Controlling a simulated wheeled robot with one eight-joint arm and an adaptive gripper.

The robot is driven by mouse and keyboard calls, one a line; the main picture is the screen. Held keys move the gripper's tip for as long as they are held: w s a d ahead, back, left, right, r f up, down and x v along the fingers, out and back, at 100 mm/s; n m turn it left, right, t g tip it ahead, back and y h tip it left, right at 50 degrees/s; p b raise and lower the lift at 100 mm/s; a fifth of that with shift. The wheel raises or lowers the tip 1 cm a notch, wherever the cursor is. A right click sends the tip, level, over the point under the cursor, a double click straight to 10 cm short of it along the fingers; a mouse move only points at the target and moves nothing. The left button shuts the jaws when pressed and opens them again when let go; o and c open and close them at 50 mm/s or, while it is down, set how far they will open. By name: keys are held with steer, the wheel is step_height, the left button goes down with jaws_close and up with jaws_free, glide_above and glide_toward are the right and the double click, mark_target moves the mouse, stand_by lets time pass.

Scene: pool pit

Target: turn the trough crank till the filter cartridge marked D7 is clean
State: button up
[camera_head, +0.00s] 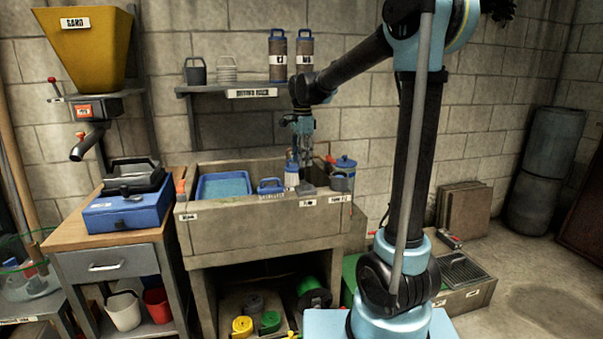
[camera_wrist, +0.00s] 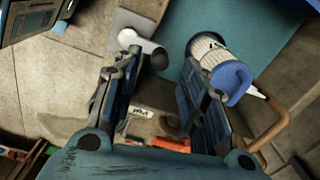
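My gripper (camera_head: 304,150) points down over the right part of the grey trough (camera_head: 235,219). In the wrist view its two fingers (camera_wrist: 166,72) stand apart with nothing held between them. A white pleated filter cartridge with a blue cap (camera_wrist: 232,80) lies just beyond the right fingertip; its marking is not readable. It seems to be the white and blue cartridge (camera_head: 291,174) beside my gripper in the head view.
A blue tray (camera_head: 223,187) and a blue-handled item (camera_head: 270,186) sit at the trough's left. A blue-lidded pot (camera_head: 345,162) stands at its right. Two labelled cartridges (camera_head: 278,56) stand on the wall shelf (camera_head: 222,87). A bent copper-coloured pipe (camera_wrist: 276,125) is near the right finger.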

mark_target(302, 179)
steer(key=shift+f, duration=2.7)
jaws_close()
